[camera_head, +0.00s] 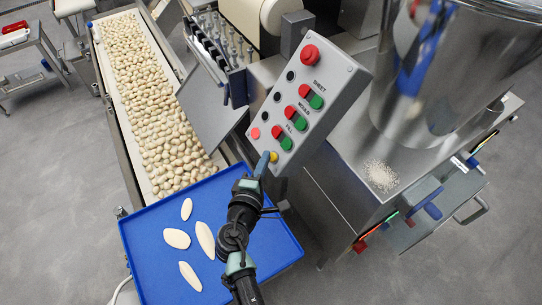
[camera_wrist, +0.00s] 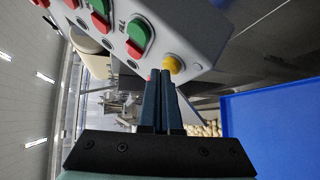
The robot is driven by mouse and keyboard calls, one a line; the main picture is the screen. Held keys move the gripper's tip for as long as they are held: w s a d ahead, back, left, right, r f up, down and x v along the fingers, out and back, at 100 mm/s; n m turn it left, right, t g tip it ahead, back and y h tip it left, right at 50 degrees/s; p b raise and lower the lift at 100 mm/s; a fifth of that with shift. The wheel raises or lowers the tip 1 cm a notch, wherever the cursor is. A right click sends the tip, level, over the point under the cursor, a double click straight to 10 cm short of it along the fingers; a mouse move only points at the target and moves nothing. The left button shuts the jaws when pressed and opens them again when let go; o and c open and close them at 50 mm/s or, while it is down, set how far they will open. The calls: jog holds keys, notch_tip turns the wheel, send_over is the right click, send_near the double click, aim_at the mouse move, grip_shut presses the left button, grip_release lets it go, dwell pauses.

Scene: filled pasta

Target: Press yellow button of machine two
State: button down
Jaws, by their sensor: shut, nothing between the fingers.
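The yellow button (camera_head: 273,156) sits at the lower right end of the grey control panel (camera_head: 335,75). It also shows in the wrist view (camera_wrist: 173,65), on the panel's near end. My gripper (camera_head: 263,158) is shut and empty. Its fingertips (camera_wrist: 160,75) are right beside the yellow button, just left of it in both views. I cannot tell whether they touch it. The panel also carries a large red button (camera_head: 309,54), several black knobs and red and green button pairs labelled SHEET, MOULD and FILL.
A blue tray (camera_head: 283,246) with several flat dough pieces lies below my arm. A conveyor full of filled pasta (camera_head: 150,100) runs at the left. A steel machine with a large drum (camera_head: 425,80) stands at the right. Grey floor is clear at lower right.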

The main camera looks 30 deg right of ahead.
jog(key=shift+d+f, duration=0.2)
jog(key=shift+d, duration=0.05)
dwell(0.4)
jog(key=shift+a+r, duration=0.5)
jog(key=shift+a, duration=0.2)
jog(key=shift+s+a+r+p, duration=0.1)
jog(key=shift+a+r+p, duration=0.55)
jog(key=shift+a, duration=0.4)
jog(key=shift+a+r+p, duration=0.45)
jog(key=shift+a+r, duration=0.35)
jog(key=shift+a, duration=0.2)
